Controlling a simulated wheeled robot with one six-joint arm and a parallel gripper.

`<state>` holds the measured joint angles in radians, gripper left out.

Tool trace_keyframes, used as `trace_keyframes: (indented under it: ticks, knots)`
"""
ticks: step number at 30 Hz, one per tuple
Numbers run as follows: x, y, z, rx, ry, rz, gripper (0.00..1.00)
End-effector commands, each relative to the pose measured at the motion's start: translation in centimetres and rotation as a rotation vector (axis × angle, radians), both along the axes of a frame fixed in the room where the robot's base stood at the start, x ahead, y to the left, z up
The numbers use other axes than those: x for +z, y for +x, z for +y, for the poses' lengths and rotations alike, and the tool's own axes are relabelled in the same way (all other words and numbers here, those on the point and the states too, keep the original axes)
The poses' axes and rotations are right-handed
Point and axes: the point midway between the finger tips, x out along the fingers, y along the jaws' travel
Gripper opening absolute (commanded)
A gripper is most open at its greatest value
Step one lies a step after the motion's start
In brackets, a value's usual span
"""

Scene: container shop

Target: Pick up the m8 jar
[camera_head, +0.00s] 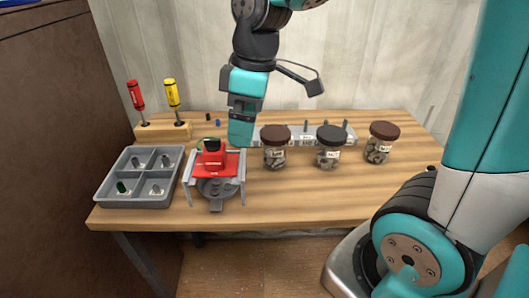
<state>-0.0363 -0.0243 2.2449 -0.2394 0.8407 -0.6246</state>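Each holds small dark metal parts and has a pale label. The labels are too small to read surely, so I cannot tell which is the m8 jar. My gripper (240,135) points down, just left of the left jar's lid in the picture. Its fingers are seen edge-on, so I cannot tell whether they are open or shut. No jar appears held.
A red and grey device (212,180) stands below my gripper. A grey four-part tray (108,190) lies left of it. A wooden block (160,132) holds red and yellow screwdrivers. A grey rack (302,133) with upright pegs stands behind the jars. The front right tabletop is clear.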

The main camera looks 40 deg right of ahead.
Motion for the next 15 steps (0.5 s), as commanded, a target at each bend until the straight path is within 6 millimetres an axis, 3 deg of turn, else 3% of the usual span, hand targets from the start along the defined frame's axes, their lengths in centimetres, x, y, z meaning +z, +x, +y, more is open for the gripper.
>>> trace_keyframes:
  ticks: [1,3,7,10,15]
  knots:
    - [1.3,2.4,-2.6,0.029,-0.039,0.003,1.00]
    - [1.8,5.0,-6.0,0.089,-0.088,0.010,1.00]
    - [2.1,7.7,-10.8,0.175,-0.145,0.031,1.00]
    - [1.8,8.5,-12.6,0.212,-0.163,0.042,1.00]
    - [-1.0,8.6,-13.0,0.230,-0.166,0.049,1.00]
